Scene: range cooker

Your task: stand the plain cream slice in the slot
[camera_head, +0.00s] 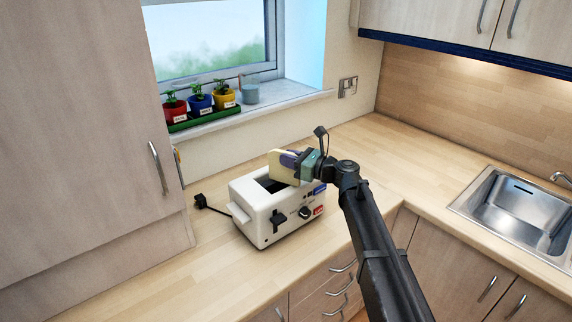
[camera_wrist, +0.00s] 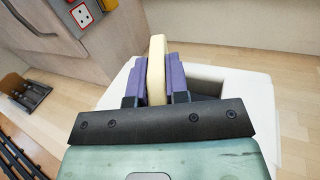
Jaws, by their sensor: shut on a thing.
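The plain cream slice (camera_head: 282,167) is held upright by my gripper (camera_head: 292,161) above the right end of the white toaster (camera_head: 262,228). In the wrist view the slice (camera_wrist: 156,62) stands edge-on between the two purple fingers of my gripper (camera_wrist: 157,76). The fingers are shut on it. The toaster's dark slot opening (camera_head: 262,182) shows left of the slice. In the wrist view the toaster (camera_wrist: 262,100) lies below and behind the fingers. I cannot tell whether the slice's lower edge is inside the slot.
A black plug and cord (camera_head: 201,201) lie left of the toaster. Potted plants in a green tray (camera_head: 205,119) stand on the window sill. A tall cabinet (camera_head: 95,130) is at the left, and a sink (camera_head: 520,210) at the right. The worktop (camera_head: 375,160) behind and right of the toaster is clear.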

